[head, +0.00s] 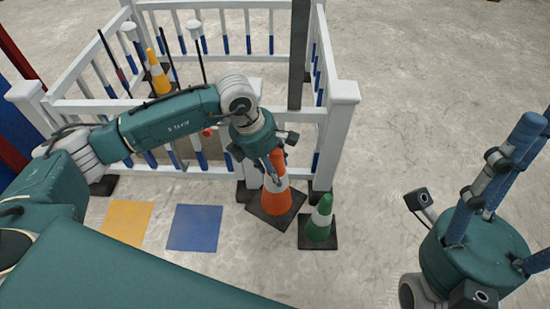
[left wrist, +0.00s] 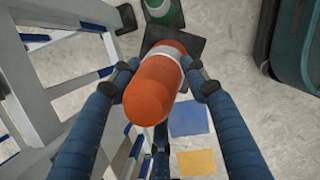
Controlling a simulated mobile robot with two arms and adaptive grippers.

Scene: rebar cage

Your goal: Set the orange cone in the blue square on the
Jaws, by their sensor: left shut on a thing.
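The orange cone (head: 272,200), with a white band and dark square base, stands by the white fence, slightly tilted in the picture. My left gripper (head: 272,160) is above it, shut on its upper part. In the left wrist view the fingers (left wrist: 160,85) press both sides of the orange cone (left wrist: 155,95). I cannot tell whether its base touches the floor. The blue square (head: 194,228) lies bare on the floor to the cone's left; it also shows in the left wrist view (left wrist: 188,118). My right gripper (head: 515,150) is at the right, away from the cone; its opening is unclear.
A green cone (head: 320,220) stands close to the orange cone's right. A yellow square (head: 126,222) lies left of the blue one. The white fence (head: 340,110) encloses a yellow-orange cone (head: 157,72) and posts. Open concrete floor lies to the right.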

